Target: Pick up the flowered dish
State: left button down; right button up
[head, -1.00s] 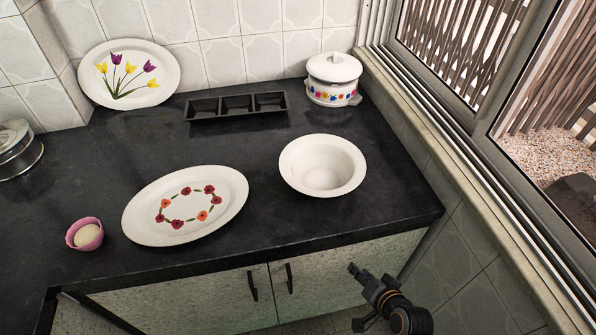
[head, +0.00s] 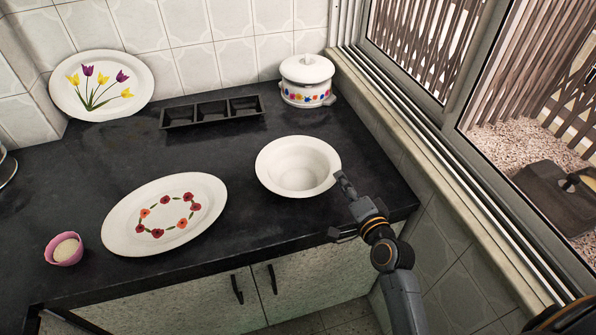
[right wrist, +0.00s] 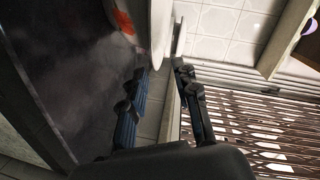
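A white oval dish with a ring of red and orange flowers (head: 165,214) lies flat on the dark counter. A second white oval dish, with purple and yellow tulips (head: 101,86), leans against the back wall. My right gripper (head: 338,206) is by the right rim of a white bowl (head: 298,166), away from both dishes. Its fingers are apart and seem empty; the parted fingers also show in the right wrist view (right wrist: 160,90). A white edge and an orange-red patch lie beyond them there; I cannot tell which thing they belong to. My left gripper is out of view.
A black three-part tray (head: 211,111) and a lidded white pot (head: 306,81) stand at the back. A small pink bowl (head: 63,249) is at the front left. The window ledge (head: 440,170) bounds the right. The counter's middle is clear.

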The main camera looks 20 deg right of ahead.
aim_at(335, 170)
jog(key=shift+w+d+f, duration=0.1)
jog(key=shift+w+f, duration=0.2)
jog(key=shift+w, duration=0.85)
jog(key=shift+w+a+f, duration=0.1)
jog(key=shift+w+f, duration=0.2)
jog(key=shift+w, duration=0.8)
jog(key=shift+w+d+f, duration=0.1)
jog(key=shift+w+f, duration=0.2)
jog(key=shift+w, duration=0.85)
jog(key=shift+c, duration=0.4)
grip_shut()
